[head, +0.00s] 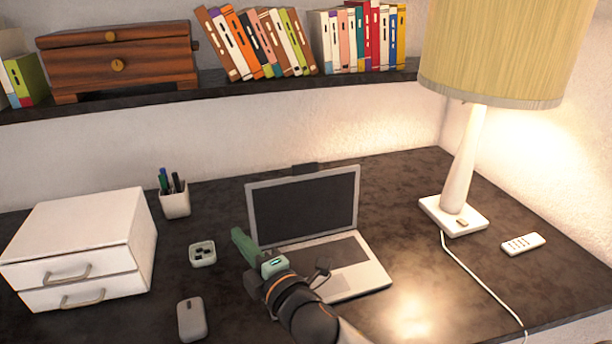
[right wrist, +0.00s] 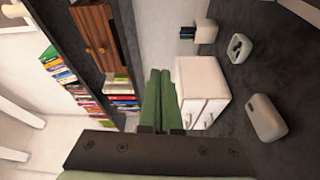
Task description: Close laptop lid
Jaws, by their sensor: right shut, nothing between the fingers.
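The laptop (head: 372,270) stands open on the dark desk, with its black screen (head: 305,205) raised and tilted a little back. My right gripper (head: 238,240) reaches in from the bottom, and its green fingers lie just left of the laptop's hinge, near the screen's lower left corner. I cannot tell whether they touch it. My arm hides the front left part of the keyboard base. In the right wrist view the green fingers (right wrist: 158,95) are together and empty, and the laptop does not show there. My left gripper is not in view.
A shelf (head: 220,93) hangs above.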

